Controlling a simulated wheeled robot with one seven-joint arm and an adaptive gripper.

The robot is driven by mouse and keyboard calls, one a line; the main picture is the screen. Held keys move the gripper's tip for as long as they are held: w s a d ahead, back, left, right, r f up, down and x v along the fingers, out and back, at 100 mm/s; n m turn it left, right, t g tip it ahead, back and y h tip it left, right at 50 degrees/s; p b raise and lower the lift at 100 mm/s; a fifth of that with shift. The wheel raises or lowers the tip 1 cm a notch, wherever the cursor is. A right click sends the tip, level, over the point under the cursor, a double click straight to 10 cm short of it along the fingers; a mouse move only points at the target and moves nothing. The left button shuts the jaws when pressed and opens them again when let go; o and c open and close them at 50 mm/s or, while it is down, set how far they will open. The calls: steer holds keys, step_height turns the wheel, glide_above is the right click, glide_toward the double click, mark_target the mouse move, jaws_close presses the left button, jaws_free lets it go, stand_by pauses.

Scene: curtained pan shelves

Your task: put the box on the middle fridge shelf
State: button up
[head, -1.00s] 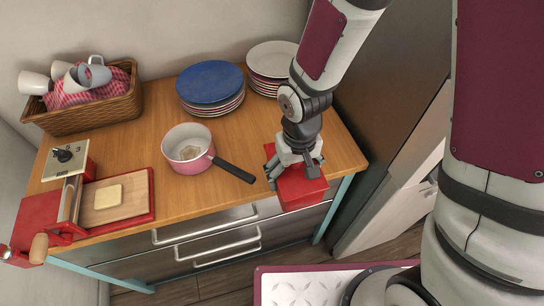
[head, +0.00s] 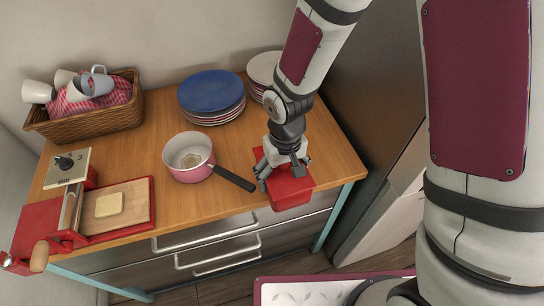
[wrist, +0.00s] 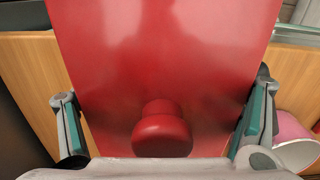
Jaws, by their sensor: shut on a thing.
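The red box (head: 292,192) is at the right front of the wooden counter, where it overlaps the front edge in the head view. My gripper (head: 284,168) is over it with its fingers on two sides. In the wrist view the box's red face (wrist: 165,60) and round red knob (wrist: 162,130) lie between the two fingers, and my gripper (wrist: 165,125) is shut on the box. Any gap under the box cannot be judged. The fridge (head: 375,75) appears to be the tall grey unit at the right. Its middle shelf is not visible.
A pink saucepan (head: 188,158) points its black handle towards the box. A blue plate stack (head: 211,90), white plates (head: 262,70), a mug basket (head: 85,120) and a red-edged board (head: 130,200) also occupy the counter (head: 230,150). Floor shows in front of the drawers.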

steer(key=w, duration=0.2)
steer(key=w+a, duration=0.1)
steer(key=w, duration=0.2)
steer(key=w+a, duration=0.1)
steer(key=w, duration=0.2)
steer(key=shift+w+a+f, duration=0.2)
steer(key=shift+f, duration=0.15)
steer(key=shift+w+f, duration=0.2)
steer(key=shift+f, duration=0.05)
steer(key=shift+f+p, duration=0.65)
steer(key=shift+f, duration=0.7)
steer(key=shift+f, duration=0.2)
steer(key=o, duration=1.9)
step_height(320, 180, up, 14)
steer(key=shift+s+a+f+b, duration=0.1)
steer(key=shift+s+a+b, duration=0.05)
steer(key=shift+b, duration=0.95)
